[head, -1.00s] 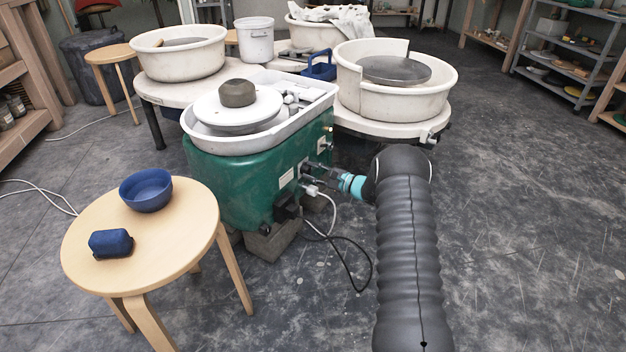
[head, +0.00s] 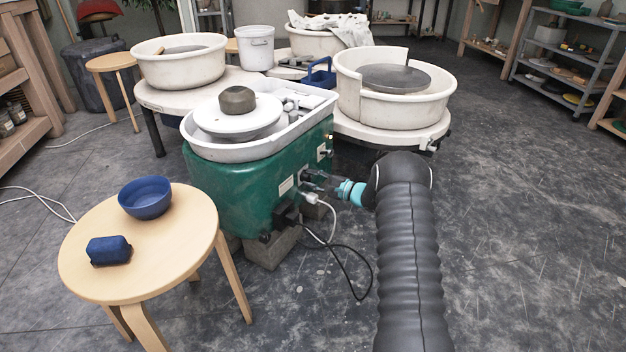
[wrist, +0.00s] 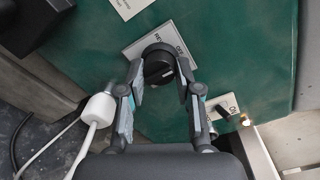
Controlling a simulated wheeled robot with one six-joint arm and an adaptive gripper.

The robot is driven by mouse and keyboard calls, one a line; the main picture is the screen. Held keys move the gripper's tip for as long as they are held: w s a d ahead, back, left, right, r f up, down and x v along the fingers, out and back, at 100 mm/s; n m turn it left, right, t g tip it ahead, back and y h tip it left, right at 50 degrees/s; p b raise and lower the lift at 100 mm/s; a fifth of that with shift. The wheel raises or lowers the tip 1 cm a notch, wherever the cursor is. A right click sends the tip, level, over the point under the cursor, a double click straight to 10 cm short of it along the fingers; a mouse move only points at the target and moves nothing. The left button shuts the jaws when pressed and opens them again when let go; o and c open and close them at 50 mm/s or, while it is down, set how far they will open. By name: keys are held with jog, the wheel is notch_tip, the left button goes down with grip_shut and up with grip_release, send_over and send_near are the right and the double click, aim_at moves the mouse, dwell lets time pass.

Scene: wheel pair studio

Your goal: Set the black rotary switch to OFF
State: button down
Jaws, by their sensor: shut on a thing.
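The black rotary switch (wrist: 158,71) sits on a white label plate (wrist: 137,50) on the green side of the pottery wheel (head: 225,180). The plate's print reads "REV" and "OFF" near the knob, partly covered. In the wrist view my gripper (wrist: 160,78) has one finger on each side of the knob and is shut on it. A pale mark shows on the knob, but I cannot tell which label it points to. In the head view my gripper (head: 322,182) reaches the wheel's right-hand side, and the switch is hard to make out there.
A white plug (wrist: 99,109) with cables is at left. A wooden stool (head: 190,240) holds a blue bowl (head: 145,197). Floor at right is clear.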

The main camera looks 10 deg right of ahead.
jog(key=c, duration=0.8)
grip_release()
jog(key=shift+a, duration=0.15)
jog(key=shift+s+d, duration=0.3)
jog(key=shift+d, duration=0.25)
jog(key=v, duration=1.1)
